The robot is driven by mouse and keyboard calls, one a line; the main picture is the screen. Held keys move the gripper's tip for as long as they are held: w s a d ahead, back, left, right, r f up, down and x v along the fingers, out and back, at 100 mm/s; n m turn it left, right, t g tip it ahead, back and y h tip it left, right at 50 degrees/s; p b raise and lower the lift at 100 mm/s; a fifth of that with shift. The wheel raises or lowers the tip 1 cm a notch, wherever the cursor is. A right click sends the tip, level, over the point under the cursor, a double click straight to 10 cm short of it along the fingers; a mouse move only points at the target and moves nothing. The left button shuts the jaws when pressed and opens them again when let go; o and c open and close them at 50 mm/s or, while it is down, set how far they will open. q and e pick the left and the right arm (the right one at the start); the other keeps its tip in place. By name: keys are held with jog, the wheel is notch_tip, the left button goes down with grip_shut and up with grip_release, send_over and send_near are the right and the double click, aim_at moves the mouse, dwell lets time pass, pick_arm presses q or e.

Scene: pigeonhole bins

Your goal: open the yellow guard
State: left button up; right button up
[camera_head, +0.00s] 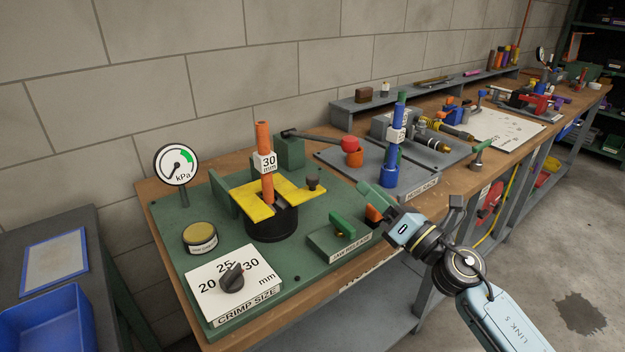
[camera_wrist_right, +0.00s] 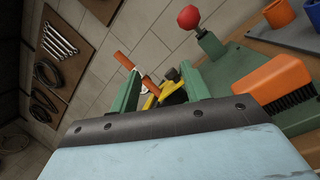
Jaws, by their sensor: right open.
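The yellow guard (camera_head: 246,207) is a flat yellow plate lying level over a black round crimp head on the green bench panel. An orange hose tagged 30 mm (camera_head: 266,165) stands upright through its slot. A dark knob (camera_head: 313,184) sits at its right end. My right gripper (camera_head: 368,192) is open and empty, to the right of the guard and apart from it, near the jaw release block. In the right wrist view the yellow guard (camera_wrist_right: 165,86) shows partly between my green fingers (camera_wrist_right: 160,78); the fingers hide some of it. My left gripper is not in view.
A green lever on the jaw release block (camera_head: 342,228) stands in front of the guard. A red-knobbed lever (camera_head: 351,144) reaches out behind it. A blue hose (camera_head: 396,150) stands right.

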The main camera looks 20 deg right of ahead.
aim_at(318, 181)
jog(key=n+g+y, duration=0.1)
jog(key=n, duration=0.1)
jog(key=w+n+g, duration=0.1)
jog(key=n, duration=0.1)
jog(key=f+n+g+y, duration=0.1)
jog(key=n, duration=0.2)
jog(key=shift+w+a+g+y, duration=0.15)
jog(key=shift+a+g+y, duration=0.15)
jog(key=shift+a, duration=0.05)
jog(key=n, duration=0.1)
jog(key=f+n+g, duration=0.1)
jog(key=shift+w+d+n, duration=0.1)
jog(key=shift+w+n, duration=0.15)
jog(key=shift+n, duration=0.15)
jog(key=shift+w+f+g, duration=0.1)
jog(key=shift+w+g, duration=0.05)
jog(key=shift+g, duration=0.25)
jog(key=x, duration=1.3)
grip_shut()
